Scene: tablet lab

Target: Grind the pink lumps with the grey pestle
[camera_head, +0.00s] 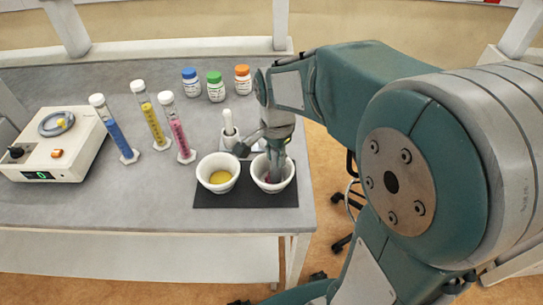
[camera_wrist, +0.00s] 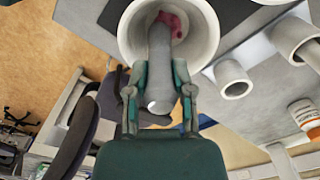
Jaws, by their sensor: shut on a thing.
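The right white mortar (camera_head: 274,186) stands on the black mat (camera_head: 235,200) near the table's right front edge. Pink material (camera_wrist: 172,24) lies inside this mortar, which also shows in the wrist view (camera_wrist: 203,40). My gripper (camera_head: 273,160) points down into the mortar. In the wrist view my gripper (camera_wrist: 158,80) is shut on the grey pestle (camera_wrist: 160,50), with one finger on each side. The pestle's far end is inside the mortar beside the pink material; whether it touches the bottom is unclear. In the head view my fingers mostly hide the pestle.
A second mortar (camera_head: 218,187) with yellow content stands just left on the mat. A white pestle (camera_head: 229,122) stands upright behind. Several capped bottles (camera_head: 215,88), tubes of coloured liquid (camera_head: 153,118) and a white device (camera_head: 60,150) occupy the table. The table's front left is clear.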

